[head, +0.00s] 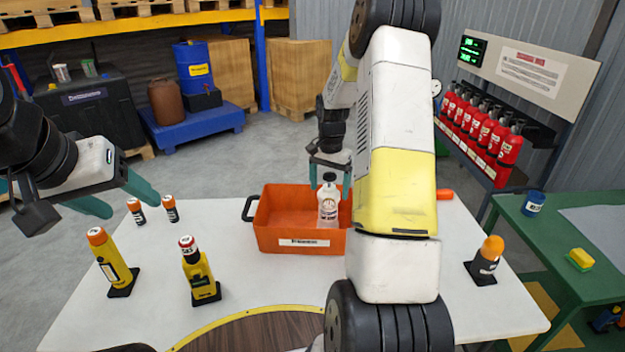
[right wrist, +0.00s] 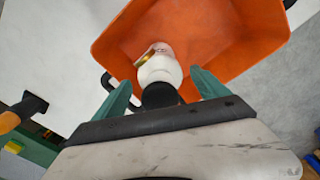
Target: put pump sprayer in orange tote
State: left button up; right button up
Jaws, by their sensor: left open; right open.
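The pump sprayer, a white bottle (head: 328,206) with a black top, stands upright inside the orange tote (head: 272,238), towards its right side. In the right wrist view the sprayer (right wrist: 160,68) shows from above, with the orange tote floor (right wrist: 225,55) around it. My right gripper (head: 330,168) is over the sprayer's top, its teal fingers open, one on each side of the black cap with gaps. It also shows in the right wrist view (right wrist: 159,85). My left gripper (head: 125,198) is open and empty over the table's left edge. My right arm hides the tote's right end.
A green table (head: 545,240) stands at right. The table's front middle is clear.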

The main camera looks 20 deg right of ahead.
notch_tip(320, 180, up, 10)
jog(key=shift+s+a+r, duration=0.1)
jog(key=shift+a+r, duration=0.05)
jog(key=shift+r, duration=0.5)
jog(key=s+a+r+n+t, duration=0.3)
jog(key=s+a+r+n, duration=0.2)
jog(key=s+a+r, duration=0.5)
jog(key=s+a+r+n+t+y, duration=0.1)
jog(key=s+a+n, duration=0.1)
jog(key=s, duration=0.6)
jog(key=s+a+r+n+t+y, duration=0.1)
jog(key=s+a+r+n+t, duration=0.1)
jog(key=s, duration=0.6)
jog(key=shift+s+a+n, duration=0.2)
jog(key=shift+s+n, duration=0.15)
jog(key=shift+n, duration=0.15)
